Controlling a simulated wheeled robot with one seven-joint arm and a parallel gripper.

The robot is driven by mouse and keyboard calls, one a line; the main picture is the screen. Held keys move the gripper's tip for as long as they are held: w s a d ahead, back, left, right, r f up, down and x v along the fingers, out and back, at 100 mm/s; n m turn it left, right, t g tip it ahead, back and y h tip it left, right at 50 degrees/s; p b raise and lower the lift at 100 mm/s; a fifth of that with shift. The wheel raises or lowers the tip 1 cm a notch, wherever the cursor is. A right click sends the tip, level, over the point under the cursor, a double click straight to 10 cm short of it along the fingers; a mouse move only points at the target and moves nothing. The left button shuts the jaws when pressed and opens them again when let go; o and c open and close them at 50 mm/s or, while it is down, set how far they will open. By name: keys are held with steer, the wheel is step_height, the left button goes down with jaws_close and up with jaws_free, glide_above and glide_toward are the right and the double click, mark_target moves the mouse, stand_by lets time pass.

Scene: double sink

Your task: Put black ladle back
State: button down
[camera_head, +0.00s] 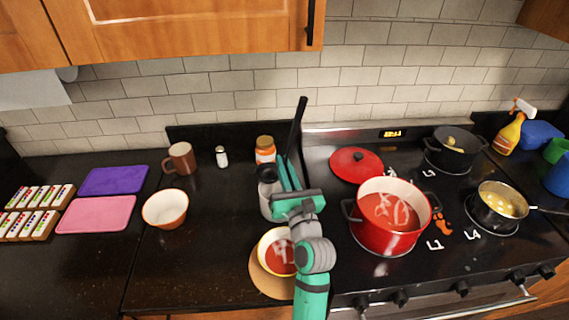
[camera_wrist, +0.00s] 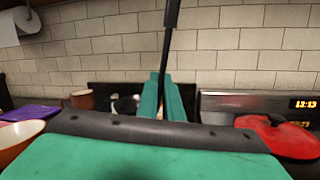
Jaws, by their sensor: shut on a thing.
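The black ladle (camera_head: 298,122) has its long handle pointing up, slightly tilted, in the head view. In the wrist view its handle (camera_wrist: 167,45) rises from between the green fingers. My gripper (camera_head: 288,172) is shut on the ladle; the fingers also show in the wrist view (camera_wrist: 164,95). A light grey canister (camera_head: 267,202) stands on the counter just left of and partly behind my gripper. A dark round shape shows at its top; I cannot tell whether it is the canister's mouth or the ladle's bowl. The ladle's lower end is not clearly visible.
A red pot (camera_head: 388,240) of red soup stands on the stove right of my arm, with a red lid (camera_head: 356,164) behind it. A bowl of red soup (camera_head: 272,262) sits by my arm. An orange-lidded jar (camera_head: 265,148) stands behind the canister. An empty bowl (camera_head: 165,208) is left.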

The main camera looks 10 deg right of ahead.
steer(key=shift+f, duration=0.35)
steer(key=c, duration=1.9)
jaws_free()
steer(key=shift+r, duration=0.2)
steer(key=v, duration=1.1)
steer(key=shift+s+d+r, duration=0.1)
steer(key=shift+s+r, duration=0.2)
steer(key=shift+s, duration=0.2)
